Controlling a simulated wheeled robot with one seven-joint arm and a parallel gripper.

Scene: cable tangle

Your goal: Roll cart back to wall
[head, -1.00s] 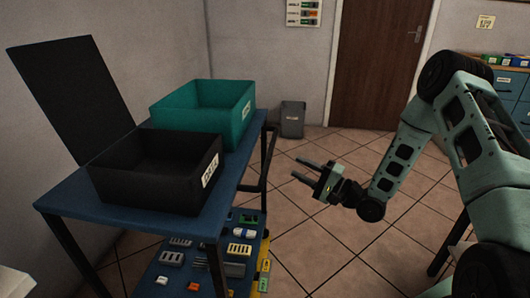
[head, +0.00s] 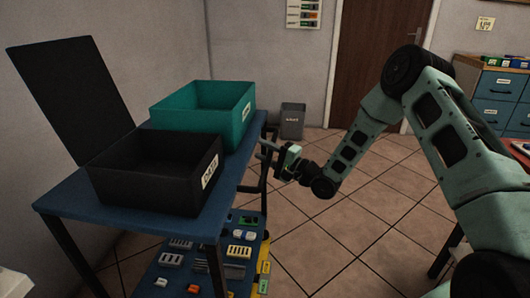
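A blue-topped, dark-legged cart or table (head: 60,203) stands at the left with a teal bin and a black bin on top. Below its top, a blue lower surface with a yellow edge (head: 265,262) carries several small parts. I cannot tell whether this is a shelf of the same unit or a separate low cart. A dark bar handle (head: 251,189) sticks out at its right side. My gripper (head: 266,152) is at the far right corner beside this handle, its fingers apart and pointing left. Whether the bar lies between the fingers is unclear.
A grey waste bin (head: 292,120) stands by the back wall, left of a brown door (head: 378,60). Drawers (head: 497,85) are at the right. The tiled floor between is clear.

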